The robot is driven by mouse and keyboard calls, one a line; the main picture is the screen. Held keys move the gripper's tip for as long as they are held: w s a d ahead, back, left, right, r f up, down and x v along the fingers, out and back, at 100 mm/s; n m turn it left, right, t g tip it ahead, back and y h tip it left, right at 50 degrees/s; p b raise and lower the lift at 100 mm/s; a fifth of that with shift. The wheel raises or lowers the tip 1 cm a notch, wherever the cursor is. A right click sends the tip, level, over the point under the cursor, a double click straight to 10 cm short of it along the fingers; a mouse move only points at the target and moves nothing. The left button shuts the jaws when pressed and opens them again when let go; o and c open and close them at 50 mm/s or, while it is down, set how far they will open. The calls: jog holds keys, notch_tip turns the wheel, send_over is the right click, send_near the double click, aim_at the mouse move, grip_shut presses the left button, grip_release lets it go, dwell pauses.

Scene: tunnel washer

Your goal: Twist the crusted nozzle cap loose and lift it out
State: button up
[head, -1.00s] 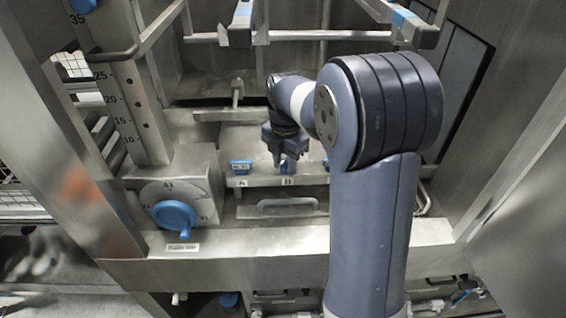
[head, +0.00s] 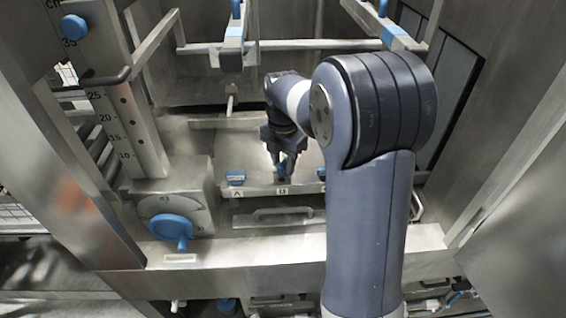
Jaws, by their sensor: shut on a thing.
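My gripper (head: 284,172) points down at the place marked B, between these two.
A blue dial knob (head: 171,228) is on a box at the left, beside a numbered scale column (head: 127,130). A bar handle (head: 282,216) lies in front of the ledge. Metal rails with blue bands (head: 234,35) hang above. A front sill (head: 240,250) crosses below.

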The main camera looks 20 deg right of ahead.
jog(key=shift+a+r+p, duration=0.2)
jog(key=shift+r+p, duration=0.95)
jog(key=shift+r, duration=0.5)
